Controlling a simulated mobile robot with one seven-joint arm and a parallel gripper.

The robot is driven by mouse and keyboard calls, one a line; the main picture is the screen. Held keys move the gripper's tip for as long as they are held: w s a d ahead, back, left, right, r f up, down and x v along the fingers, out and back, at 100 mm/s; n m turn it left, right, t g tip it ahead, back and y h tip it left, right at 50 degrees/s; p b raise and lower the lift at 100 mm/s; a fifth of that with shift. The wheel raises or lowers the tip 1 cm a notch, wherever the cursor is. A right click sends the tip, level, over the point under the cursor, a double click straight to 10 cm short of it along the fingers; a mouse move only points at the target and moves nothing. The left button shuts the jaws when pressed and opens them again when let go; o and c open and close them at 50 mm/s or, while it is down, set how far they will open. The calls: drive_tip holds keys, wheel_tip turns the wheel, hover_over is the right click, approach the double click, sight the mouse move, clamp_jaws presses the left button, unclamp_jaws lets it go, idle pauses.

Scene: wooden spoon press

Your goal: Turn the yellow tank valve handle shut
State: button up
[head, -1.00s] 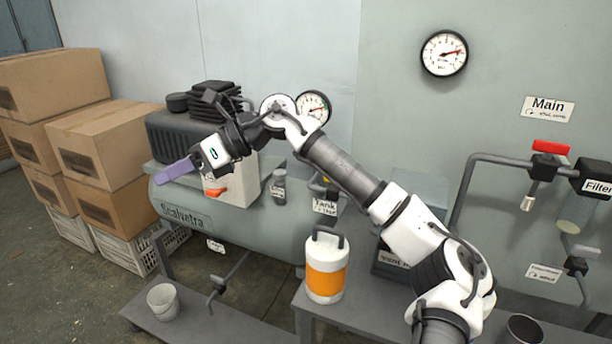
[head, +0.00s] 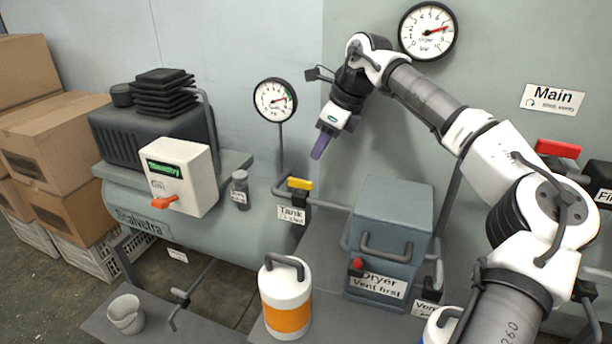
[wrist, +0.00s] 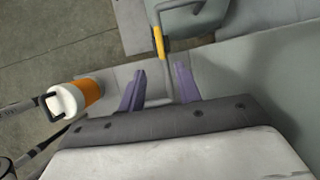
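The yellow tank valve handle (head: 300,184) sits on the grey pipe coming from the compressor tank, just above the "Tank" label (head: 291,214). In the head view it lies roughly level, in line with the pipe. My gripper (head: 319,151) is above it and slightly to its right, apart from it, with purple fingers pointing down. In the wrist view the two fingers (wrist: 160,88) stand apart with nothing between them. The yellow handle (wrist: 161,45) shows beyond the fingertips there.
The compressor tank (head: 200,235) with a white switch box (head: 182,178) stands to the left. A blue-grey dryer (head: 392,220) stands right of the valve. A white and orange canister (head: 286,303) is in front. A gauge (head: 275,100) hangs behind.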

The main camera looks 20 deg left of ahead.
sight(303, 181)
drive_tip(key=x, duration=1)
drive_tip(key=shift+a+f, duration=0.2)
drive_tip(key=shift+f, duration=0.05)
clamp_jaws()
